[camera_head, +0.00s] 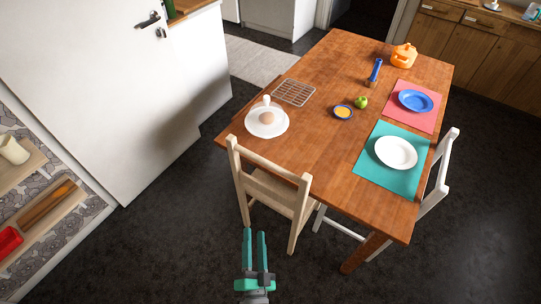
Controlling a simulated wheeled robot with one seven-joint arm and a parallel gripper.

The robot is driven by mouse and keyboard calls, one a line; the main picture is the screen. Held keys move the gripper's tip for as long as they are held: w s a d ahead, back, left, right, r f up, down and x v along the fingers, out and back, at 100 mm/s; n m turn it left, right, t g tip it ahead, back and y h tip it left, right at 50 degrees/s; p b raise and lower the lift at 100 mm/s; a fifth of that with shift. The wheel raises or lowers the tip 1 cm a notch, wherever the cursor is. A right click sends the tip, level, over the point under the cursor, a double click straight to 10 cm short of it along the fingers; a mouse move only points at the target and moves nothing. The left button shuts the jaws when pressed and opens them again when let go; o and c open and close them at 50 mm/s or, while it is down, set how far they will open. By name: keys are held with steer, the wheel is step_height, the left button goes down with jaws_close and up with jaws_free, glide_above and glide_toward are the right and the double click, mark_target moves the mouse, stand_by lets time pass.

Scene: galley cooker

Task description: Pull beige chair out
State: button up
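The beige chair (270,191) stands at the near side of the wooden table (314,135), with its back toward me and its seat partly under the tabletop. My gripper (255,232) is at the bottom centre, in front of the chair's back and lower left in the picture. Its two teal fingers point toward the chair and are apart, with an empty gap between them. It does not appear to hold the chair. How far the fingertips are from the chair is hard to tell.
A white chair (436,196) stands at the table's right side. A white door (100,84) is on the left, beside a shelf (38,226). On the table are a white plate (396,153), a blue plate (416,101) and an orange jug (404,56). Dark floor is clear around my gripper.

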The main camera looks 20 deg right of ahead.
steer(key=w+d+r+m+h, duration=0.1)
steer(key=w+d+m, duration=0.2)
steer(key=w, duration=0.6)
steer(key=w+d+r+m+h, duration=0.1)
steer(key=w+d+m+h, duration=0.1)
steer(key=w+d, duration=0.4)
steer(key=w+d+r+m+h, duration=0.1)
steer(key=w+d+m, duration=0.3)
steer(key=w, duration=0.8)
steer(key=shift+w+d+r+m+g, duration=0.15)
steer(key=shift+d+m+g, duration=0.25)
steer(key=shift+d, duration=0.4)
steer(key=shift+w, duration=0.1)
jaws_close()
